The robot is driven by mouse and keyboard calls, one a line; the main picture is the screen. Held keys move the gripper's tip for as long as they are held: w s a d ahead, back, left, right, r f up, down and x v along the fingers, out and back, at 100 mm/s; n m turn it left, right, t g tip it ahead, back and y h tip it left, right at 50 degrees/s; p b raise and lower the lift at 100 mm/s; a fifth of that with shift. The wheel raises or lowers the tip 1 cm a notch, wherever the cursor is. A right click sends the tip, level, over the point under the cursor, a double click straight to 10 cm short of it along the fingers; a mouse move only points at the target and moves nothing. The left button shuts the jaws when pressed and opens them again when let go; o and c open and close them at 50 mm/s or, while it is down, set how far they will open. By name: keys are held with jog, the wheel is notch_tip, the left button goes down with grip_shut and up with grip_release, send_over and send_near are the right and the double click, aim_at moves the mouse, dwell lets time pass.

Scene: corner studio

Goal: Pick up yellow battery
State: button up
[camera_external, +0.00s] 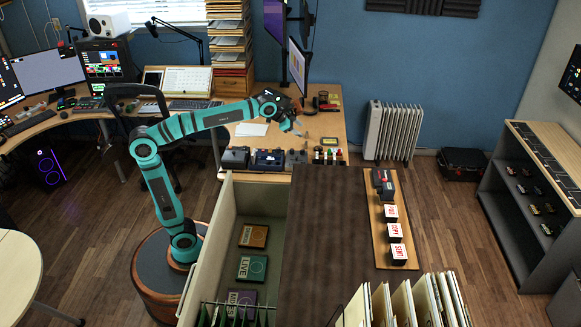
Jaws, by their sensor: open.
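My gripper (297,129) is at the end of the teal arm, above the wooden desk (255,145), toward its right side. Its jaws are open and I see nothing between them. A small yellow item (330,141) lies on the desk near the right edge, to the right of and slightly below my gripper in the picture. It may be the yellow battery, but it is too small to be sure. A row of small red, white and green items stands just in front of it at the desk's front edge.
Dark boxes, among them a blue-black one (270,158), line the desk's front edge left of the coloured items. A monitor (298,68) and a red phone (325,103) stand behind. A brown-topped cabinet (325,225) with an open drawer (226,225) is in front.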

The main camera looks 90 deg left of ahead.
jog(key=w+a+f+g, duration=0.3)
jog(key=w+a, duration=0.2)
jog(key=a, duration=0.6)
jog(key=m+g+h, duration=0.1)
jog(key=g+h, duration=0.3)
jog(key=g, duration=0.1)
send_over(306, 148)
jog(key=a, duration=0.2)
notch_tip(306, 148, down, 31)
jog(key=shift+w+f, duration=0.1)
jog(key=shift+w, duration=0.05)
jog(key=shift+d+f, duration=0.2)
jog(key=shift+f, duration=1.1)
jog(key=shift+d+f, duration=0.15)
jog(key=shift+f, duration=1.15)
jog(key=shift+c, duration=0.2)
jog(key=c, duration=1)
